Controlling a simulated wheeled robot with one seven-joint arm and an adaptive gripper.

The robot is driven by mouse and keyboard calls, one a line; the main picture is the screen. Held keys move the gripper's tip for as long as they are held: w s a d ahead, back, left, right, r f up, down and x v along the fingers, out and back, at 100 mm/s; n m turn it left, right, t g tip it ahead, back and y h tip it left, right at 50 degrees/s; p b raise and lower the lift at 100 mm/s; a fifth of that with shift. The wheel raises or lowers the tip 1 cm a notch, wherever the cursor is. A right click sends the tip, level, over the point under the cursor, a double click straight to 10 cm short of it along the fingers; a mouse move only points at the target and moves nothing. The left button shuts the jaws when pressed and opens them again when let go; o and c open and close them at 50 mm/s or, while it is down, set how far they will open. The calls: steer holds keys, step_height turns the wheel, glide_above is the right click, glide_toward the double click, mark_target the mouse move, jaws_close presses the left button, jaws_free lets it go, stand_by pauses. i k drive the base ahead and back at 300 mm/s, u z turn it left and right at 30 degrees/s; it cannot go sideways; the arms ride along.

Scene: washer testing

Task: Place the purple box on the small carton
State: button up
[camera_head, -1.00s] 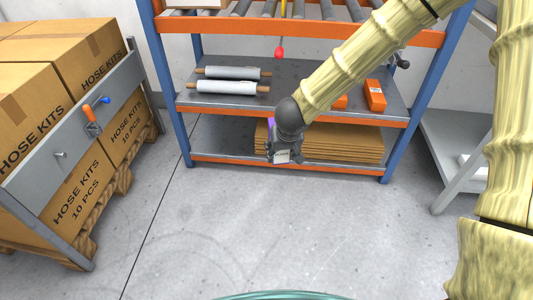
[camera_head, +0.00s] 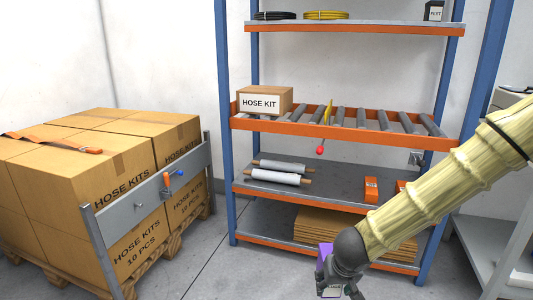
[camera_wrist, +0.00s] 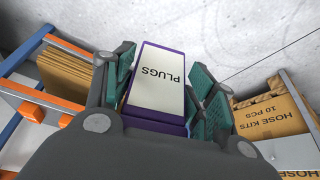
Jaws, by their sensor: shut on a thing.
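The purple box (camera_wrist: 156,82), with a white face reading PLUGS, is held between the green-padded fingers of my gripper (camera_wrist: 160,90) in the wrist view. In the head view my gripper (camera_head: 340,283) is low at the bottom, in front of the shelf, and a bit of the purple box shows beside it (camera_head: 323,258). The small carton (camera_head: 264,100), labelled HOSE KIT, sits at the left end of the roller shelf, above and to the left of my gripper, well apart from it. Its top looks bare.
The shelf rack has an orange-edged roller level (camera_head: 390,122) with a yellow divider (camera_head: 328,112) right of the carton. Large HOSE KITS cartons (camera_head: 95,200) stand on a pallet at left. A grey table stands at right.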

mark_target(266, 99)
steer(key=z, duration=0.05)
steer(key=k, duration=0.45)
steer(key=u, duration=1.15)
steer(key=i, duration=1.9)
steer(key=z, duration=1.1)
steer(key=i, duration=0.6)
steer(key=z, duration=0.6)
